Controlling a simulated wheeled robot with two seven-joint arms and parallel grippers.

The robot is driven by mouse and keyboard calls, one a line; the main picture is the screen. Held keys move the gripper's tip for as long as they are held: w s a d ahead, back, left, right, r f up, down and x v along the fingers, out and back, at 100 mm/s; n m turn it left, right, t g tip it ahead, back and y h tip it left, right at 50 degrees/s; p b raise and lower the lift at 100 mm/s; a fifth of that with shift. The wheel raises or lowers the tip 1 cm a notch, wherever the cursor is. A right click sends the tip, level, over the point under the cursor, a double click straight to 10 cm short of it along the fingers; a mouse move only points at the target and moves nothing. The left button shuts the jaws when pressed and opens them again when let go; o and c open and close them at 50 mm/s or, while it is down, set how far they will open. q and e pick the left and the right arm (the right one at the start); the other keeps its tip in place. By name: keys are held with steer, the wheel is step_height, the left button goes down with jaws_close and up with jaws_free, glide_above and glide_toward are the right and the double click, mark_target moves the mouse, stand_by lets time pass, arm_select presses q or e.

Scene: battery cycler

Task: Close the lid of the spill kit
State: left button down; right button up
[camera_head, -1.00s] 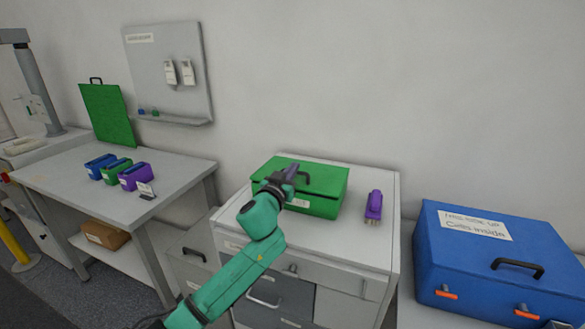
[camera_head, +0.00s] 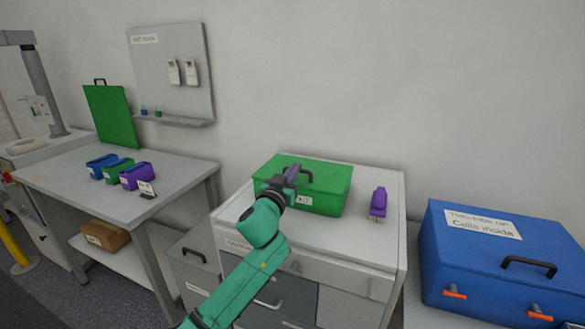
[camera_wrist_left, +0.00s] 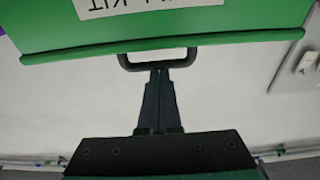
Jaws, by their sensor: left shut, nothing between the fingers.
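The spill kit is a green box (camera_head: 330,202) with a white label, on top of a grey drawer cabinet. Its green lid (camera_head: 328,172) lies down over the box, and I see no clear gap at the front. A dark handle (camera_head: 307,177) is at the lid's front. My left gripper (camera_head: 292,172) is shut and empty, in front of the lid's left part and hiding some of it. In the left wrist view the gripper (camera_wrist_left: 160,76) points at the handle (camera_wrist_left: 157,62), its tips close to it; I cannot tell whether they touch. My right gripper is not in view.
A purple object (camera_head: 378,204) stands on the cabinet top (camera_head: 385,240) right of the box. A big blue case (camera_head: 490,265) stands further right.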

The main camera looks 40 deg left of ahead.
arm_select(q)
steer(key=r+p, duration=0.1)
steer(key=w+r+p, duration=0.1)
steer(key=a+r+p, duration=0.1)
steer(key=shift+w+r+p, duration=0.4)
steer(key=shift+s+d+f+b, duration=0.2)
steer(key=shift+s+f+b, duration=0.05)
steer(key=shift+f+b, duration=0.25)
steer(key=shift+s+d+f+b, duration=0.2)
steer(key=shift+f+b, duration=0.2)
steer(key=shift+f, duration=0.05)
steer(key=r+b+v, duration=0.1)
steer(key=b+v, duration=0.1)
steer(key=v, duration=0.6)
steer(key=shift+s+r, duration=0.15)
steer(key=shift+s, duration=0.25)
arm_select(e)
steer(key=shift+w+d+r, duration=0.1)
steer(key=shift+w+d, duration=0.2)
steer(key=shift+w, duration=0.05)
